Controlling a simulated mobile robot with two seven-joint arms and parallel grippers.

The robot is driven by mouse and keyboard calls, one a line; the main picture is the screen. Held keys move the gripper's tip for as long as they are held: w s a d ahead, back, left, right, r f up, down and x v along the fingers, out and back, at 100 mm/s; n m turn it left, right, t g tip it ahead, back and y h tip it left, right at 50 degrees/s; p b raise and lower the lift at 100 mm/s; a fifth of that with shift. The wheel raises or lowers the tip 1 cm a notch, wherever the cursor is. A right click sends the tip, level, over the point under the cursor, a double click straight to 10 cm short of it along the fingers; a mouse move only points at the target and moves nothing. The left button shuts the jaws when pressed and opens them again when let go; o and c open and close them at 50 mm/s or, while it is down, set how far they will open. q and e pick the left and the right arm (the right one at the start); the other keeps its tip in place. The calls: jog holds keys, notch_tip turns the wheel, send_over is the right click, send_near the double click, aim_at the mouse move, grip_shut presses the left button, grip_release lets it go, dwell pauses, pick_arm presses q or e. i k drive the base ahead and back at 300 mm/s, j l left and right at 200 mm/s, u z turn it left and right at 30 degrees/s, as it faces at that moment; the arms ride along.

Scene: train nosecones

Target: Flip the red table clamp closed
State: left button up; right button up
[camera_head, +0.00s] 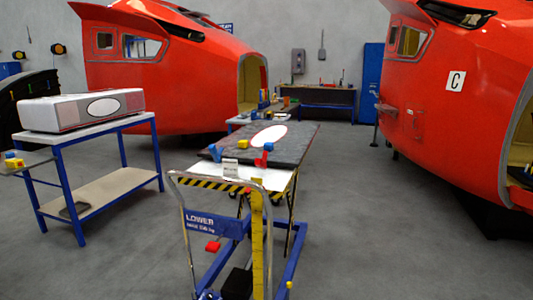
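A small red clamp-like piece (260,162) sits at the near right edge of the dark slab on the lift table, with a blue part (268,147) just above it. It is too small to tell whether it is open or closed. A blue clamp-like piece (216,153) sits at the slab's near left edge. The dark slab (300,140) carries a white oval patch (269,136). Neither of my grippers is in view.
The lift table's metal push handle (183,225) and striped edge (222,183) face me. A red pedal-like piece (213,246) is low on the cart. A blue-framed bench (100,128) stands left. Red nosecones (165,85) (455,95) flank the room. Floor at right is clear.

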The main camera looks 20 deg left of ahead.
aim_at(259, 162)
jog(key=i+l+u, duration=0.2)
jog(key=i+l, duration=0.25)
jog(key=i, duration=0.5)
jog(key=i+l+u, duration=0.15)
jog(key=i+l, duration=0.45)
jog(key=i, duration=0.3)
jog(key=i+l+u, duration=0.2)
jog(key=i+l, duration=0.5)
jog(key=i, duration=0.15)
